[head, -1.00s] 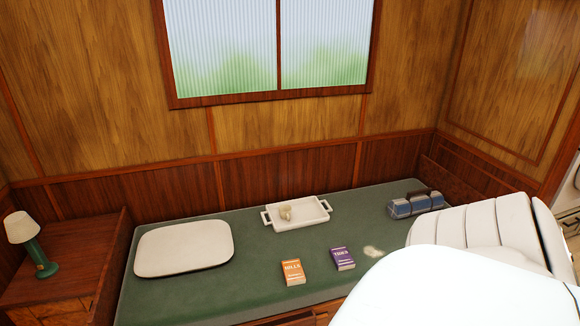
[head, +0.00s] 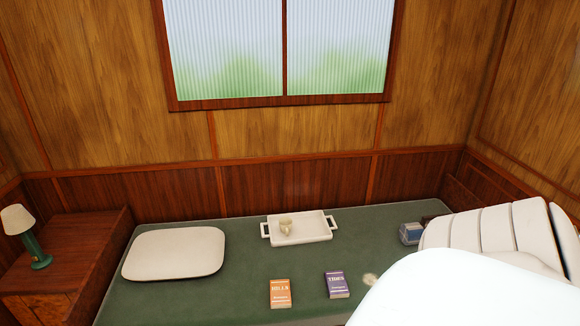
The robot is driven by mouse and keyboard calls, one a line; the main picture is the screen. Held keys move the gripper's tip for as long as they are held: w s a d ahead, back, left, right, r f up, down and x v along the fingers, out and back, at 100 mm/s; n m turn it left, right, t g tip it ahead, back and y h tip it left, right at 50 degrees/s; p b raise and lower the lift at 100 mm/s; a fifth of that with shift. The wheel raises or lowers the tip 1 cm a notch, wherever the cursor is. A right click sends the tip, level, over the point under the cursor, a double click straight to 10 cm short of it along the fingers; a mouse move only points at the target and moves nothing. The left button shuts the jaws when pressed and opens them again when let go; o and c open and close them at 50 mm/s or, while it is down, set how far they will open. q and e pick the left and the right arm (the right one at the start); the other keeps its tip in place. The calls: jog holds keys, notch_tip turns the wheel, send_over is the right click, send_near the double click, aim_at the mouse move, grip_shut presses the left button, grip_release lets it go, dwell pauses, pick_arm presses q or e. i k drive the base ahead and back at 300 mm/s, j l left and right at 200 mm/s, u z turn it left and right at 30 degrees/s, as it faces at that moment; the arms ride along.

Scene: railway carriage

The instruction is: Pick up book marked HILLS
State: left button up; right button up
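The orange book marked HILLS (head: 280,293) lies flat on the green bunk (head: 200,295), near its front edge. A purple book (head: 337,285), its title seeming to read TIDES, lies just to its right, with a gap between them. My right arm, white, fills the lower right of the head view and hides that end of the bunk. Neither of my grippers shows in the head view.
A white tray (head: 328,228) holding a cup (head: 286,227) sits behind the books. A white pillow (head: 175,253) lies at left. A blue item (head: 411,234) is partly hidden at right. A lamp (head: 32,236) stands on the wooden cabinet (head: 75,250).

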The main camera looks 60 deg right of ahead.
aim_at(280, 290)
jog(key=k+l, duration=0.1)
jog(key=l, duration=0.25)
jog(key=k+l, duration=0.15)
jog(key=l, duration=0.2)
jog(key=k+l, duration=0.1)
jog(key=l, duration=0.25)
jog(key=i+l, duration=0.1)
jog(key=l, duration=0.2)
jog(key=i+l, duration=0.1)
jog(key=l, duration=0.25)
